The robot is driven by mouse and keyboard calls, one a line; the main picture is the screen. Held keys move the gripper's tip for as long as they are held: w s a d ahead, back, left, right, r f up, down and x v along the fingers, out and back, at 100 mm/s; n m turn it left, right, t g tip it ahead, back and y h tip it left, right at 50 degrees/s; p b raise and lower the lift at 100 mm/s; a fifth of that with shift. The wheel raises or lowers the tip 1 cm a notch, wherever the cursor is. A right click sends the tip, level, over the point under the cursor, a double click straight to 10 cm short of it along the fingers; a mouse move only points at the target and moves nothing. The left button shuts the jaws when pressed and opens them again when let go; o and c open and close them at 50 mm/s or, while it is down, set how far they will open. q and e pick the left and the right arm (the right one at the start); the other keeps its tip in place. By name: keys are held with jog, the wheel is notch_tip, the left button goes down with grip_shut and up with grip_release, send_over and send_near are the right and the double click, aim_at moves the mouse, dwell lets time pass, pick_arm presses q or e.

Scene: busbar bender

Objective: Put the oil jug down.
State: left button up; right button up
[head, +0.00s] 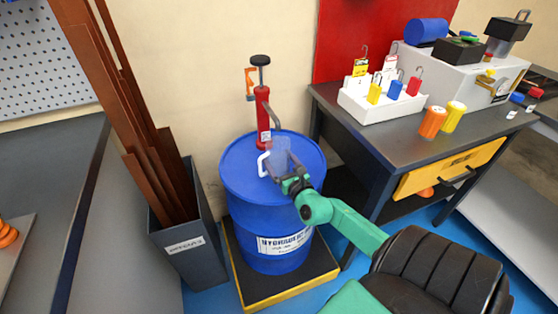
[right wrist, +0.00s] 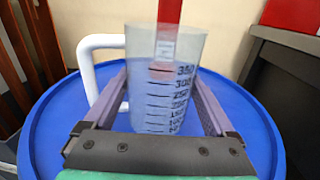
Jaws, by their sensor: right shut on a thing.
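The oil jug (head: 281,153) is a clear measuring jug with a white handle and dark graduation marks. It is upright at the top of the blue drum (head: 237,172), in front of the red hand pump (head: 262,115). My right gripper (head: 287,172) is shut on the jug. My left gripper is not in view.
The drum stands on a black, yellow-edged pallet (head: 310,284). A grey bin (head: 195,255) of copper-brown bars is on the left. On the right, a dark bench (head: 385,138) holds a white box (head: 380,105) of coloured padlocks and orange and yellow containers. The pump spout reaches over the lid.

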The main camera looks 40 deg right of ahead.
jog(key=o, duration=1.2)
jog(key=shift+f, duration=0.1)
jog(key=shift+o, duration=0.2)
jog(key=shift+r, duration=0.3)
jog(key=v, duration=1.2)
jog(key=shift+s+f, duration=0.1)
jog(key=shift+f, duration=0.05)
